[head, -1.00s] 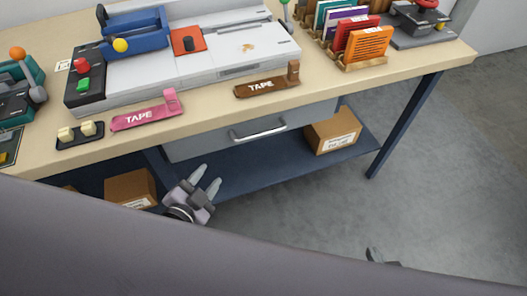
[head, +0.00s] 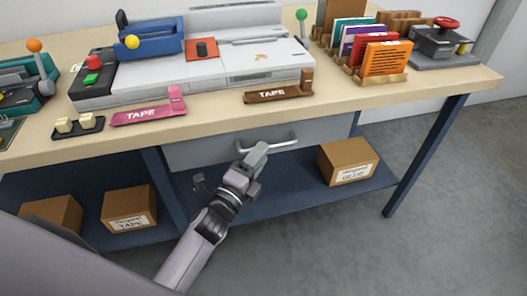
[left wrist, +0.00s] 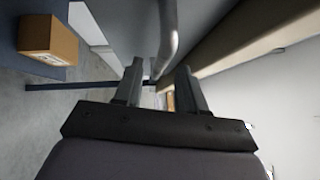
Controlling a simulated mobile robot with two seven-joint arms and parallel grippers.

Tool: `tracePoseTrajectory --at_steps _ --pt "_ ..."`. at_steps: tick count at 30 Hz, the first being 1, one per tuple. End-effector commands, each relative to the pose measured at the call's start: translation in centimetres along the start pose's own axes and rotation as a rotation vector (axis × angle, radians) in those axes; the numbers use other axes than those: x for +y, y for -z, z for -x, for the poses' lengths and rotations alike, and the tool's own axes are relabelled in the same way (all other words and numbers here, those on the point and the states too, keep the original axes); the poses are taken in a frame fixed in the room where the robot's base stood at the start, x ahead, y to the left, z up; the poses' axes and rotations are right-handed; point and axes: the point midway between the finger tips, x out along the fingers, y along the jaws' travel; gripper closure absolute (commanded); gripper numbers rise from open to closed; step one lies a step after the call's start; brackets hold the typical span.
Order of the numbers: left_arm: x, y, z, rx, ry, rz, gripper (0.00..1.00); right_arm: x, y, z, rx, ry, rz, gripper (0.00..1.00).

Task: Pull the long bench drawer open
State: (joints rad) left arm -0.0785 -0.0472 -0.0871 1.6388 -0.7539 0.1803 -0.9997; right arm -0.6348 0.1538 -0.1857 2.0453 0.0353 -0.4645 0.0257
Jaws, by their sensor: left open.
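The long bench drawer (head: 195,153) is a grey front under the bench top, and it looks shut. Its pale bar handle (head: 281,143) runs across the front, partly hidden by my left gripper. My left gripper (head: 254,164) is open at the left part of the handle. In the left wrist view the handle (left wrist: 169,35) comes down from the top and lies between the two open fingers (left wrist: 159,78) in the picture. I cannot tell whether it touches either finger. My right gripper is not in view.
The wooden bench top (head: 225,116) holds a pink tape holder (head: 150,114), a brown tape holder (head: 278,93) and a white machine (head: 210,77). Cardboard boxes, including a glue box (head: 347,161), stand on the blue lower shelf (head: 285,200). The floor at the right is clear.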

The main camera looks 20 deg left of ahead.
Motion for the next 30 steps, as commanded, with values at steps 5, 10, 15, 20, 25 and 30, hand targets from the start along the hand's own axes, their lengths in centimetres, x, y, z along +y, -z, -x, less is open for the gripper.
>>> tracePoseTrajectory --at_steps 5,10,15,20,25,30 --pt "0.0 0.0 -1.7 0.0 0.001 0.001 0.6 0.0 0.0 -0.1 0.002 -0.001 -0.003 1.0" --pt "0.1 0.0 -2.3 0.0 -0.001 0.002 0.6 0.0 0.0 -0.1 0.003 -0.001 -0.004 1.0" --pt "0.1 0.0 -2.3 0.0 -0.001 0.002 0.6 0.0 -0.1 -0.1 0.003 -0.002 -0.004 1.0" --pt "0.0 0.0 -2.3 0.0 -0.001 0.002 0.92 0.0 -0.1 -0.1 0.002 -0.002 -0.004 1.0" --pt "0.1 0.0 -2.3 0.0 -0.001 0.002 1.0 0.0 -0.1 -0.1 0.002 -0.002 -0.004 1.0" --pt "0.1 0.0 -2.2 0.0 -0.001 0.002 1.0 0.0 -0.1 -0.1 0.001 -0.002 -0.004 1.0"
